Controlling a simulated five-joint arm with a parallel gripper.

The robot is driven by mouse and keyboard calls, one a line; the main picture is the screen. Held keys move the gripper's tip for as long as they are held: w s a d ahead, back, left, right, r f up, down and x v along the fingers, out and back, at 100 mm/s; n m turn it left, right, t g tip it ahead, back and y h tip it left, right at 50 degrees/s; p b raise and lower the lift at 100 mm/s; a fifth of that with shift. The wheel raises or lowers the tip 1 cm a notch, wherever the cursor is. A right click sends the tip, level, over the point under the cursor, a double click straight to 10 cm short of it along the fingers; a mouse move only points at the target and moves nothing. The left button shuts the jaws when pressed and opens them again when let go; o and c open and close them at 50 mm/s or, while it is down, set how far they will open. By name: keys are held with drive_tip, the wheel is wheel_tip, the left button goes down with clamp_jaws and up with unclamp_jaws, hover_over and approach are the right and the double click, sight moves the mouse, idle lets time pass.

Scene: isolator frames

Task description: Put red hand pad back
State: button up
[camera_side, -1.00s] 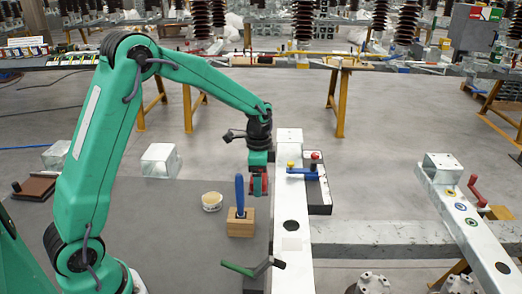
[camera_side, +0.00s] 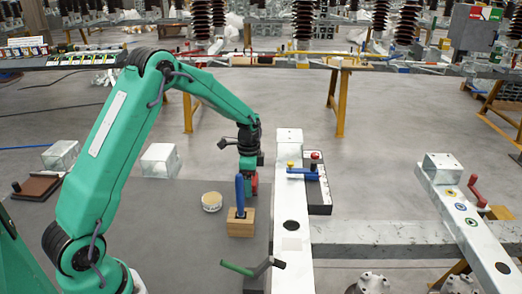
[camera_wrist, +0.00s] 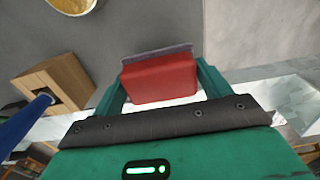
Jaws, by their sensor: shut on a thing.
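The red hand pad (camera_wrist: 160,78) is a red block with a thin grey-purple layer along one edge. My gripper (camera_wrist: 162,88) is shut on it, with a green finger on each side. In the side view, my gripper (camera_side: 250,178) points down just behind the blue-handled tool, and the red pad (camera_side: 254,184) shows as a small patch at its end. The tool partly hides the gripper there. I cannot tell how high the pad is above the grey bench top (camera_side: 180,230).
The blue-handled tool (camera_side: 240,193) stands in a wooden block (camera_side: 240,228), close in front of my gripper. A round tub (camera_side: 212,201) is to its left. A pale beam (camera_side: 290,262) runs along the right.

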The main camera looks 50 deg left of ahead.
drive_tip(key=shift+f, duration=1.15)
drive_tip(key=shift+f, duration=0.15)
drive_tip(key=o, duration=1)
drive_tip(key=shift+c, duration=0.2)
wheel_tip(320, 180, up, 12)
drive_tip(key=shift+f, duration=0.1)
drive_tip(key=shift+r, duration=0.25)
